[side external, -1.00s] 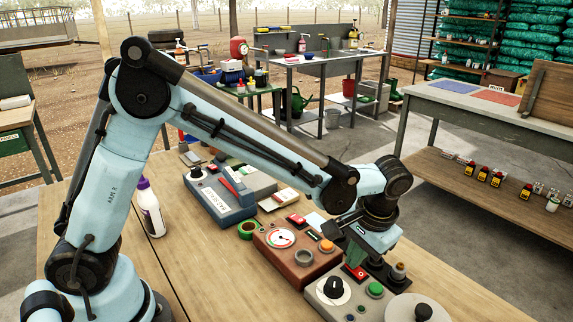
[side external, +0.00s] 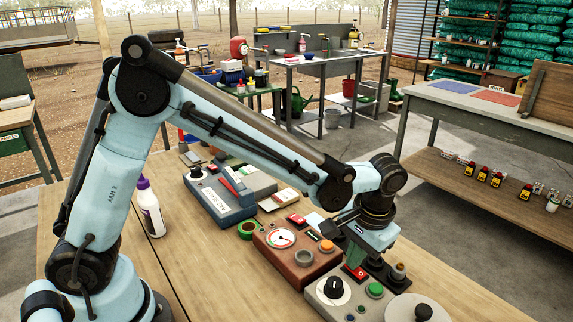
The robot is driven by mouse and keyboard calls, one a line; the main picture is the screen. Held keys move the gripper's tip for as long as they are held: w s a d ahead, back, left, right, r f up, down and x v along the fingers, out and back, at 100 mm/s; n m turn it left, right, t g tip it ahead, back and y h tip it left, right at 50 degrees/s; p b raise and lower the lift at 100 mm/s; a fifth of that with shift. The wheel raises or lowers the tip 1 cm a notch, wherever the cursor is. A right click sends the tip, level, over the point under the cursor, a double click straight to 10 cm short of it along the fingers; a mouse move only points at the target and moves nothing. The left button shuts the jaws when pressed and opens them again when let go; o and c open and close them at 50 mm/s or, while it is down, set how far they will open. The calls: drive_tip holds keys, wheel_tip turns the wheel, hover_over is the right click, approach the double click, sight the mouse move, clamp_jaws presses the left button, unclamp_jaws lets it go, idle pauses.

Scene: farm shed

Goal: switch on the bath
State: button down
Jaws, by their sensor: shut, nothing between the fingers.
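A grey box with a black dial (side external: 333,288), a green button (side external: 375,290) and a red switch (side external: 355,272) stands at the front of the bench; it looks like the bath, though no label is readable. A round pale lid (side external: 418,308) with a dark knob is at its right, cut by the frame's bottom edge. My gripper (side external: 357,262) points down right at the red switch, shut and empty. Its tips partly cover the switch. I cannot tell whether they touch it or which way the switch is set.
A brown box (side external: 298,254) with a dial gauge and an orange button stands close to the left of the grey box. Behind it are a green tape roll (side external: 248,229) and a blue-grey device (side external: 218,197). A white bottle (side external: 151,208) stands near my arm. Bare bench lies front left.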

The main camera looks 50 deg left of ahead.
sight(364, 277)
drive_tip(key=shift+d+f, duration=0.2)
drive_tip(key=shift+d, duration=0.65)
wheel_tip(364, 277, up, 14)
drive_tip(key=d, duration=0.1)
drive_tip(key=shift+d, duration=0.2)
drive_tip(key=shift+r, duration=0.1)
drive_tip(key=shift+a+r+y, duration=0.1)
drive_tip(key=shift+a+y, duration=0.05)
drive_tip(key=shift+y, duration=0.15)
